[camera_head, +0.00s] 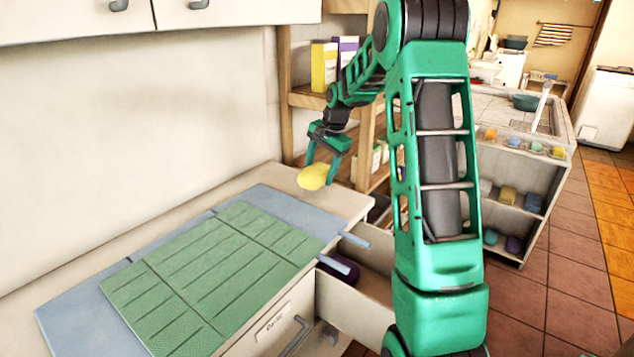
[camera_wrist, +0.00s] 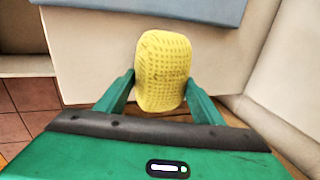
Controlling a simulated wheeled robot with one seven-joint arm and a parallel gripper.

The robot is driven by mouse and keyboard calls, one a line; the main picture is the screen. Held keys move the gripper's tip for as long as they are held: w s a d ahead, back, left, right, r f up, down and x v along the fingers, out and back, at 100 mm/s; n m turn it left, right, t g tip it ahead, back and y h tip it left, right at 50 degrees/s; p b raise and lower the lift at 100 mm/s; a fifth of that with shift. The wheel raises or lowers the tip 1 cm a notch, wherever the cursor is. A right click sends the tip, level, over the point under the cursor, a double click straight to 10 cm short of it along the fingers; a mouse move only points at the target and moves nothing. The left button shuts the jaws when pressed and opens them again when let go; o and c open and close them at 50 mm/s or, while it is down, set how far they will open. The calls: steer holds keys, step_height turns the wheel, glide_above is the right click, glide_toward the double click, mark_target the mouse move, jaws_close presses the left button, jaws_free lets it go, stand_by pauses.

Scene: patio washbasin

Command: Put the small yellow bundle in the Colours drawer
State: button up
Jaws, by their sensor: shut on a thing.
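The small yellow bundle (camera_head: 313,177) is held by my gripper (camera_head: 328,160) over the bare far end of the counter, beside the shelf. In the wrist view the bundle (camera_wrist: 161,70) sits between the two green fingers of my gripper (camera_wrist: 159,88), which press on its sides. A pale drawer (camera_head: 360,293) stands pulled out below the counter, partly hidden by my arm. A dark purple bundle (camera_head: 340,268) lies in it. A labelled front (camera_head: 272,322) with a grey handle is to its left; I cannot surely read the label. I cannot tell which drawer is Colours.
A green ribbed mat (camera_head: 215,270) lies on a blue-grey cloth (camera_head: 75,310) on the counter. A wooden shelf (camera_head: 300,98) with boxes stands behind my gripper. At the right, a washbasin unit (camera_head: 535,180) holds several coloured bundles. The tiled floor (camera_head: 560,290) is clear.

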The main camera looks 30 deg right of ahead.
step_height(320, 180, down, 4)
steer(key=shift+r, duration=0.1)
steer(key=o, duration=0.8)
